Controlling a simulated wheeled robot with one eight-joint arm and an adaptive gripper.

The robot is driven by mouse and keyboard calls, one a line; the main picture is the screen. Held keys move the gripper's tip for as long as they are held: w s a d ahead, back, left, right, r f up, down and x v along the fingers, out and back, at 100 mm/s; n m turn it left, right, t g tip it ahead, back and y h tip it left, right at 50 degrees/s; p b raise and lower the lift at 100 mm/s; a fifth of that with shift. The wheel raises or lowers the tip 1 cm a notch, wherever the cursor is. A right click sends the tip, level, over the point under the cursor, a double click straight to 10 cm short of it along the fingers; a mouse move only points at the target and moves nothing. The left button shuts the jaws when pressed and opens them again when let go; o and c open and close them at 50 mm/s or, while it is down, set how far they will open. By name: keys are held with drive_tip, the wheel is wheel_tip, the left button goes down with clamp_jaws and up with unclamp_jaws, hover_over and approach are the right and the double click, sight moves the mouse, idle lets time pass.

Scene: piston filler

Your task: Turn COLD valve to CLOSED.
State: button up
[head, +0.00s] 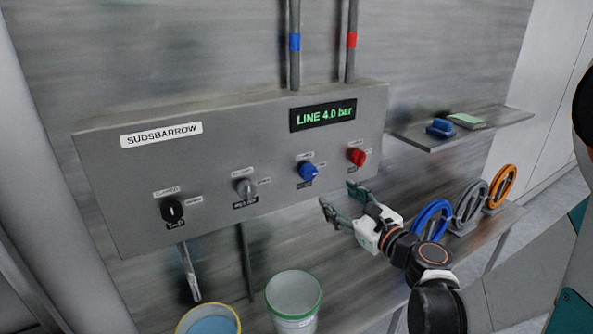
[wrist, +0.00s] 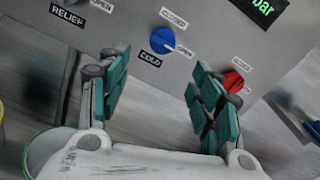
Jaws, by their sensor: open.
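The COLD valve is a blue round knob (head: 308,172) on the grey panel. It also shows in the wrist view (wrist: 162,40), with a CLOSED label above it, an OPEN label to its right and a COLD label below left. Its white pointer mark appears turned toward the OPEN label. My gripper (head: 339,197) is open and empty, below and right of the blue knob in the head view. In the wrist view my gripper (wrist: 160,70) has its fingers spread, with the knob ahead and above the gap. The gripper appears apart from the knob.
A red knob (head: 356,157) sits close right of the blue one, near my right finger in the wrist view. A grey relief knob (head: 244,187) and a black knob (head: 172,211) are left. The display (head: 323,115) reads LINE 4.0 bar. Buckets (head: 294,300) stand below.

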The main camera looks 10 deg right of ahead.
sight(310, 174)
drive_tip(key=b+x, duration=0.2)
drive_tip(key=x, duration=1.1)
drive_tip(key=shift+w+d+r+b, duration=0.1)
drive_tip(key=shift+w+b, duration=0.2)
drive_tip(key=shift+w, duration=0.15)
drive_tip(key=shift+c, duration=0.4)
drive_tip(key=c, duration=1)
